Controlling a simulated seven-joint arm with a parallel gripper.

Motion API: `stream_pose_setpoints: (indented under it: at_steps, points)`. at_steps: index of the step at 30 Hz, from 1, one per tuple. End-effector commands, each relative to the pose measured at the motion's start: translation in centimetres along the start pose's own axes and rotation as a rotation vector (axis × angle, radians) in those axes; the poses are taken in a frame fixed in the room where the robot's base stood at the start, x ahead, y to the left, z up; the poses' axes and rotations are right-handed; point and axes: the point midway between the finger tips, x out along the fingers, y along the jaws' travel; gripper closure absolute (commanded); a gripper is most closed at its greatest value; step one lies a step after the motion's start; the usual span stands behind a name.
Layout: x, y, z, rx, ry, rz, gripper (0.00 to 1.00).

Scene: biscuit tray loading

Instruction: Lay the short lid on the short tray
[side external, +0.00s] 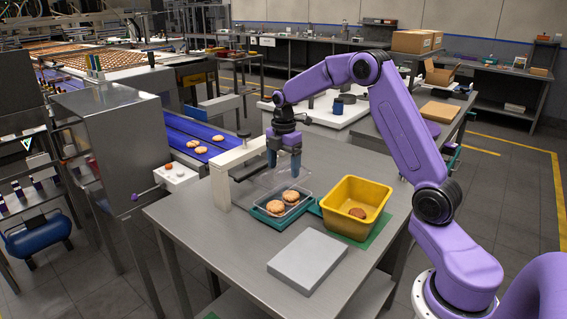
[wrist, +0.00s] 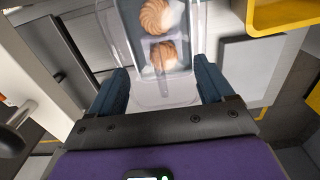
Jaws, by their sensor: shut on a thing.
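The short tray (side external: 301,206) is a clear tray with two round biscuits in it, sitting in a teal holder on the steel table. It also shows in the wrist view (wrist: 191,30). My gripper (side external: 284,171) is above the tray's far side, pointing down. In the wrist view, my gripper (wrist: 162,80) is shut on the short lid (wrist: 160,97), a clear sheet between the two fingers. The lid also shows faintly in the side view (side external: 259,184). It is see-through, so its exact edges and its gap to the tray are hard to tell.
A yellow bin (side external: 336,218) with a biscuit inside stands right of the tray on a green mat. A grey slab (side external: 308,262) lies in front. A cream gantry post (side external: 219,187) stands close left of the tray. A blue conveyor (side external: 188,128) with biscuits runs behind.

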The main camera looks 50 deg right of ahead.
Motion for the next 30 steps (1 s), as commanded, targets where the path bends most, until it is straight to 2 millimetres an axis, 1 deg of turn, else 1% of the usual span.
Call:
stream_pose_setpoints:
  at_steps: [21, 30]
  points:
    - [4.3, 0.0, 0.0, 0.000, 0.000, -0.002, 0.47]
    - [5.8, 0.0, 0.0, 0.000, 0.000, 0.000, 0.47]
